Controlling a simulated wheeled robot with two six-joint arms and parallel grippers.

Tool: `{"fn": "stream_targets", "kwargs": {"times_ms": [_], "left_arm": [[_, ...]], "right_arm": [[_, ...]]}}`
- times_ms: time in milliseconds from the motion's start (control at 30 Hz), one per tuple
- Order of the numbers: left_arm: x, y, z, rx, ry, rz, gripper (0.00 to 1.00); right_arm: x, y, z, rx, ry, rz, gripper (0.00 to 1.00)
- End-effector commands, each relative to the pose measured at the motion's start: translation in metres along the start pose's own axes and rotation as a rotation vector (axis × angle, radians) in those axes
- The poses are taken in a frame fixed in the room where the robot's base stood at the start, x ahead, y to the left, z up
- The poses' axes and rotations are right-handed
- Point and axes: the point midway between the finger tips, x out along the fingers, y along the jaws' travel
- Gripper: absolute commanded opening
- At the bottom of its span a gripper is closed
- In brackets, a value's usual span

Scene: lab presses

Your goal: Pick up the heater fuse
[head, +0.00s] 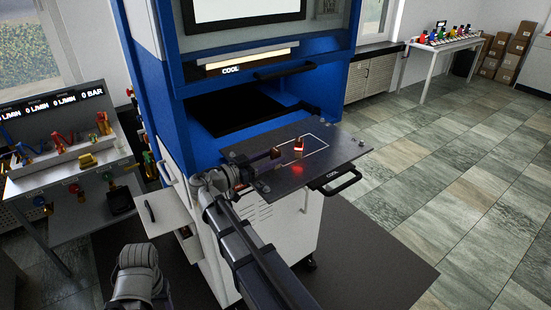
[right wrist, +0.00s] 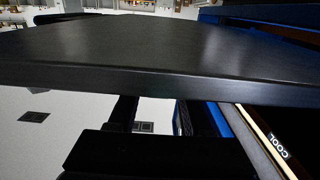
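I see nothing I can name surely as the heater fuse. A small pale and brown block (head: 298,146) stands on the dark platen (head: 342,150), with a red glow in front of it; I cannot tell what it is. My right gripper (head: 273,157) is at the platen's left side, to the left of the block. In the right wrist view, two dark fingers (right wrist: 160,117) stand apart with a pale panel between them, and a dark slab crosses above and hides their tips. Nothing shows held. My left gripper is out of view.
The blue press (head: 165,90) stands behind the platen, whose black handle (head: 338,183) faces front. A bench with valves (head: 70,160) is at left. Open tiled floor (head: 450,190) lies at right.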

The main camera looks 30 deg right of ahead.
Motion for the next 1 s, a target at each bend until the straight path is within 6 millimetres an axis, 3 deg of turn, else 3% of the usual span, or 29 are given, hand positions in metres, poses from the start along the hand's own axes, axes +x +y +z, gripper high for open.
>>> {"fn": "stream_targets", "kwargs": {"times_ms": [67,400,1000], "left_arm": [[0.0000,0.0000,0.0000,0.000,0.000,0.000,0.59],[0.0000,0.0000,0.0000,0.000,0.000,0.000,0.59],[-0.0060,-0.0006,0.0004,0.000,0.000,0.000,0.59]], "right_arm": [[-0.0001,0.0001,0.0000,0.000,0.000,0.000,0.40],[-0.0002,0.0001,0.0000,0.000,0.000,0.000,0.01],[-0.0002,0.0001,-0.0061,0.000,0.000,0.000,0.00]]}}
